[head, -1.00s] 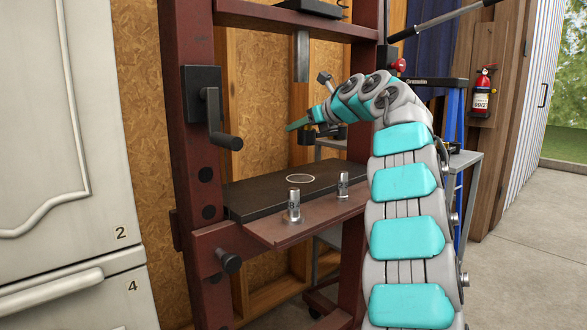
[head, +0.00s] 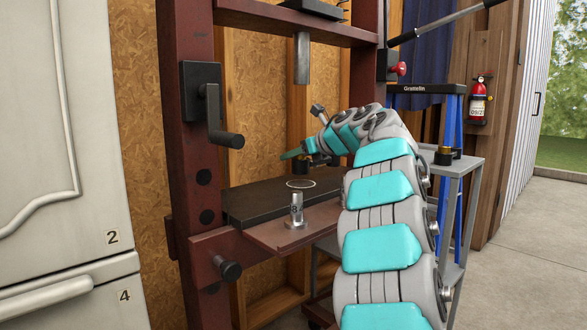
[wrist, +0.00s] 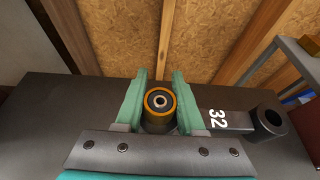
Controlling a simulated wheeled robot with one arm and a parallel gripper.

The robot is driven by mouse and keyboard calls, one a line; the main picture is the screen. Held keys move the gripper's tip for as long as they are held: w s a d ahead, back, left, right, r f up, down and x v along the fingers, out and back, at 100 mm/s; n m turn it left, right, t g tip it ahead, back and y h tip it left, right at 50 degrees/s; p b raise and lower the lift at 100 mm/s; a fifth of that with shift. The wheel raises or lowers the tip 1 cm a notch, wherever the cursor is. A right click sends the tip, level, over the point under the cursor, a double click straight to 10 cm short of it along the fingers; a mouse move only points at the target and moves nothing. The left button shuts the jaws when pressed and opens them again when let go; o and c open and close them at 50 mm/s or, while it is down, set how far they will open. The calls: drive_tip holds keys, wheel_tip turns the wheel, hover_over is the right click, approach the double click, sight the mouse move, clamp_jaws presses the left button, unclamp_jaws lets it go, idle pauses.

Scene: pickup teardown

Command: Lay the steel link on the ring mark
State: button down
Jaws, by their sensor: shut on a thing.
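The steel link is a dark bar marked 32 (wrist: 228,119), with an open eye at its right end and an orange-rimmed bushing at the other. My gripper (wrist: 161,76) is shut on the bushing end, with one green finger on each side. In the head view my gripper (head: 298,154) is above the press's dark plate, and only a small dark part of the link shows below it. The ring mark (head: 301,184) is a pale circle on the plate, below my gripper. The wrist view does not show the ring mark.
The dark plate (head: 250,207) lies in a red press frame (head: 185,130). A steel pin (head: 296,212) stands on the front ledge. The press ram (head: 302,60) hangs above. A grey cart (head: 450,165) stands to the right and white drawers (head: 65,150) to the left.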

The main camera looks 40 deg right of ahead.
drive_tip(key=shift+f+b, duration=0.3)
drive_tip(key=shift+f, duration=1)
drive_tip(key=c, duration=0.5)
unclamp_jaws()
drive_tip(key=shift+f, duration=0.1)
drive_tip(key=shift+s, duration=0.1)
drive_tip(key=v, duration=1.1)
drive_tip(key=shift+s+r+b, duration=0.25)
drive_tip(key=shift+s+b, duration=0.05)
drive_tip(key=shift+s, duration=0.05)
